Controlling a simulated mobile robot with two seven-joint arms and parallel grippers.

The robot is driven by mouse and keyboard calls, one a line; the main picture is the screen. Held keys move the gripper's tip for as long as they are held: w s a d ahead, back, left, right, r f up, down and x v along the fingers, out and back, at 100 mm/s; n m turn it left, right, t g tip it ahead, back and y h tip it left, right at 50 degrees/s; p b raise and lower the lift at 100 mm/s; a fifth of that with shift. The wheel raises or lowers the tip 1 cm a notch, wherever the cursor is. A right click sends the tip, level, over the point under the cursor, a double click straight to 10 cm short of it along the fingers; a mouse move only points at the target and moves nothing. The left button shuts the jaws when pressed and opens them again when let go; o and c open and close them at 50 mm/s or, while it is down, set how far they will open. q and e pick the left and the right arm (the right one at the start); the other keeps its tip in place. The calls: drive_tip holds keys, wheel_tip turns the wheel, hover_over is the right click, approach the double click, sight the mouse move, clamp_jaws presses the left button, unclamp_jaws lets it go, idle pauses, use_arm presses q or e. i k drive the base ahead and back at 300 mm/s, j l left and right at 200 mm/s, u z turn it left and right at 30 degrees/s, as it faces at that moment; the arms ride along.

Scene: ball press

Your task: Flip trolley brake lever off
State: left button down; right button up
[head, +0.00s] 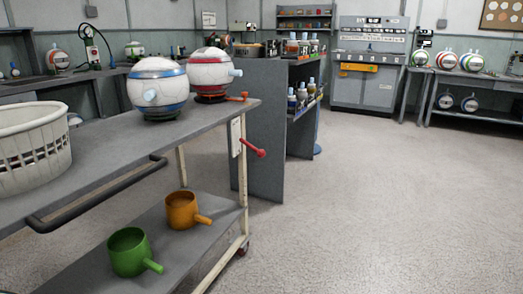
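The trolley (115,137) stands at the left, with a grey top, cream legs and a lower shelf. A red lever (254,148) with a rounded end sticks out at the trolley's right end, beside a pale plate (236,136). It slopes down to the right. I take it to be the brake lever; whether it is on or off I cannot tell. A caster (243,250) shows under the right leg. Neither of my grippers is in view.
A white basket (30,160), a blue-banded ball (158,88) and a red-banded ball (209,74) sit on the trolley top. Green (129,252) and orange (182,211) mugs sit on its lower shelf. A grey cabinet (266,130) stands behind. The floor (390,210) at right is clear.

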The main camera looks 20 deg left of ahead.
sight(260, 153)
drive_tip(key=i+j+u, duration=0.1)
drive_tip(key=i, duration=1.05)
